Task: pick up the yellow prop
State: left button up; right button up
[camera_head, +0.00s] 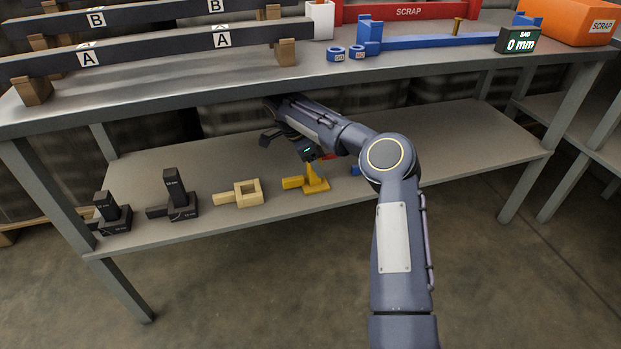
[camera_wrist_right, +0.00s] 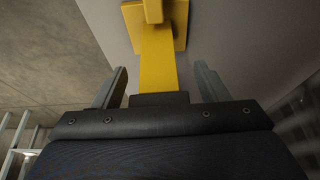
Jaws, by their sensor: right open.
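The yellow prop (camera_head: 316,184) stands on the lower shelf (camera_head: 400,170), just below my right gripper in the head view. It has a flat base, an upright post and a block sticking out to the left. In the right wrist view the yellow prop (camera_wrist_right: 157,55) runs down between the two open fingers of my right gripper (camera_wrist_right: 158,88), with a gap visible on each side. In the head view my right arm hides the prop's upper part. My left gripper is not in view.
On the lower shelf left of the prop are a pale wooden frame piece (camera_head: 240,194) and two black block stacks (camera_head: 176,200) (camera_head: 112,212). A blue item (camera_head: 355,170) is partly hidden behind my arm. The upper tabletop (camera_head: 200,75) overhangs the shelf and carries beams and bins.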

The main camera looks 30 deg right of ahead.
jog(key=shift+r, duration=0.1)
jog(key=shift+c, duration=0.5)
grip_shut()
